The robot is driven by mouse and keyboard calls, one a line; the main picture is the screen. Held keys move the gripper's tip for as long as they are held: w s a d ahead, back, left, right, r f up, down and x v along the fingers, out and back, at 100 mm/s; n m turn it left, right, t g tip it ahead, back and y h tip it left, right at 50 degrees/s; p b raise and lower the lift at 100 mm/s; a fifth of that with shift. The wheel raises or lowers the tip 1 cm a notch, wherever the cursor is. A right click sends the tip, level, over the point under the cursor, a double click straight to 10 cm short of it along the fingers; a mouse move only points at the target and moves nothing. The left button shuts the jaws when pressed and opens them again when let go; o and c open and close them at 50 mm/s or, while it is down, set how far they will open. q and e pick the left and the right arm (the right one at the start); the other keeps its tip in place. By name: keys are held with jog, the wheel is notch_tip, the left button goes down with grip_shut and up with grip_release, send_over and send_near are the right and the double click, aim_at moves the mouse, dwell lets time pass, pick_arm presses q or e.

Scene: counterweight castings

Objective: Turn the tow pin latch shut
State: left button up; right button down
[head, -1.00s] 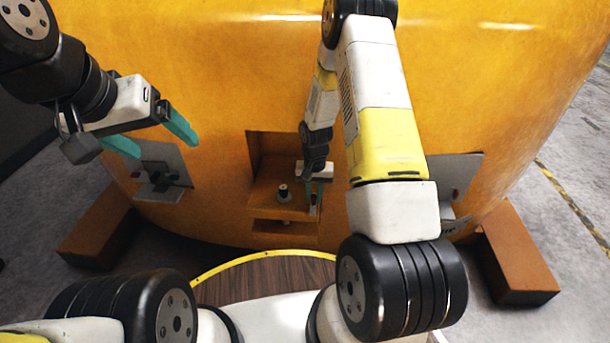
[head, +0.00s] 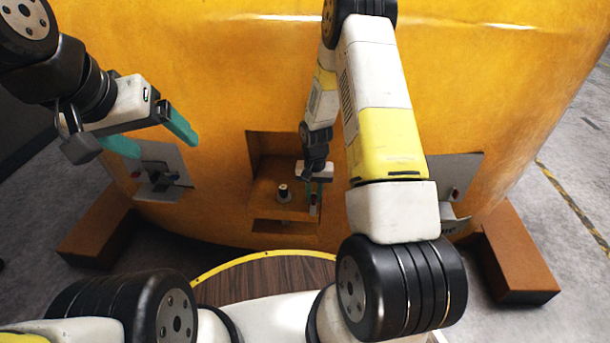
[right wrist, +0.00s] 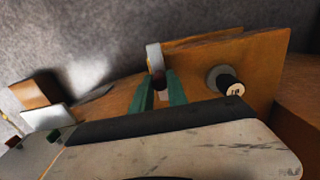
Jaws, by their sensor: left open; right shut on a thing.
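The tow pin (head: 283,191), a dark upright stub with a pale top on a round grey collar, stands in the recess of the orange casting. It also shows in the right wrist view (right wrist: 229,84). My right gripper (head: 315,190) reaches into the right side of the recess. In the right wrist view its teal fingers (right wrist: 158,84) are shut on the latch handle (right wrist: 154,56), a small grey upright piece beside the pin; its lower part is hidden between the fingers. My left gripper (head: 158,136) is open and empty, in front of the casting at the left.
The casting (head: 230,60) fills the background. Grey plates with dark fittings sit left (head: 164,158) and right (head: 462,172) of the recess. Brown blocks lie at the casting's foot, left (head: 95,238) and right (head: 518,255). My right arm covers much of the area right of the recess.

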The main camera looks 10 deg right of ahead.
jog(key=shift+w+a+m, duration=0.1)
jog(key=shift+a+m, duration=0.05)
jog(key=shift+m, duration=0.15)
jog(key=m, duration=0.2)
jog(key=a+m, duration=0.1)
jog(key=shift+w+m, duration=0.3)
jog(key=m, duration=0.2)
jog(key=w+a+m, duration=0.1)
jog(key=m, duration=0.2)
jog(key=w+m, duration=0.1)
jog(key=m, duration=0.3)
jog(key=shift+w+a, duration=0.25)
jog(key=m, duration=0.1)
jog(key=w+m, duration=0.1)
jog(key=m, duration=0.2)
jog(key=shift+w+m, duration=0.25)
jog(key=shift+m, duration=0.05)
jog(key=shift+w, duration=0.1)
jog(key=c, duration=1.3)
grip_release()
jog(key=shift+d, duration=0.1)
